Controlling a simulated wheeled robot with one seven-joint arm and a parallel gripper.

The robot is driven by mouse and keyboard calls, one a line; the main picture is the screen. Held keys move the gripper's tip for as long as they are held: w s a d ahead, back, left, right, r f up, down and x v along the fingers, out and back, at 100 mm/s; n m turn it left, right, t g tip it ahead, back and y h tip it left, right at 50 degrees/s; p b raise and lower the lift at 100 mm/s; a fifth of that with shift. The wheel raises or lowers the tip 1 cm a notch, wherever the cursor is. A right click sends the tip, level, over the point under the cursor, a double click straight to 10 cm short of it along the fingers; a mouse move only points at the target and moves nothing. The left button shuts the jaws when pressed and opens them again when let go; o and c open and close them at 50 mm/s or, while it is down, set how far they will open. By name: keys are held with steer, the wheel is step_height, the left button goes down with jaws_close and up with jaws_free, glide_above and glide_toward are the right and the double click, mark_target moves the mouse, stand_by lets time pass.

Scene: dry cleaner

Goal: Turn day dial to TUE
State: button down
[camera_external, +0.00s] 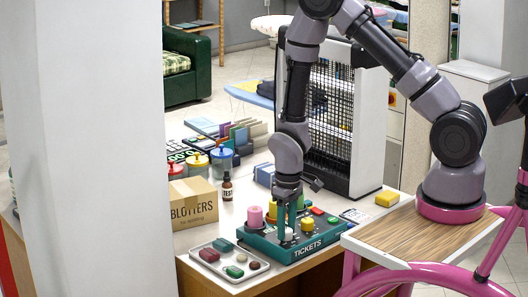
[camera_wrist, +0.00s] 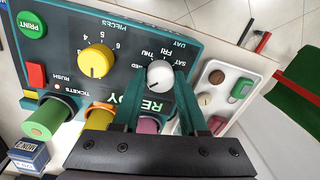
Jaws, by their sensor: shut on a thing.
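The teal ticket machine (camera_external: 262,243) stands on the counter, with "TICKETS" on its front. In the wrist view its panel (camera_wrist: 120,30) shows a white day dial (camera_wrist: 160,75) ringed by day names; WED, THU, FRI and SAT can be read. A dark mark shows on the dial, but I cannot tell which day it points at. My gripper (camera_wrist: 160,95) has its two teal fingers on either side of the dial and is shut on it. In the external view my gripper (camera_external: 287,226) points down at the machine. TUE is not legible.
A yellow pieces knob (camera_wrist: 96,60), a green PRINT button (camera_wrist: 31,24) and a red RUSH button (camera_wrist: 36,75) are close by. A white tray (camera_external: 212,272) of small pieces lies beside the machine.

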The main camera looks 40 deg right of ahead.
mark_target(287, 229)
steer(key=shift+c, duration=2.2)
jaws_free()
step_height(287, 229, up, 11)
steer(key=shift+d, duration=0.2)
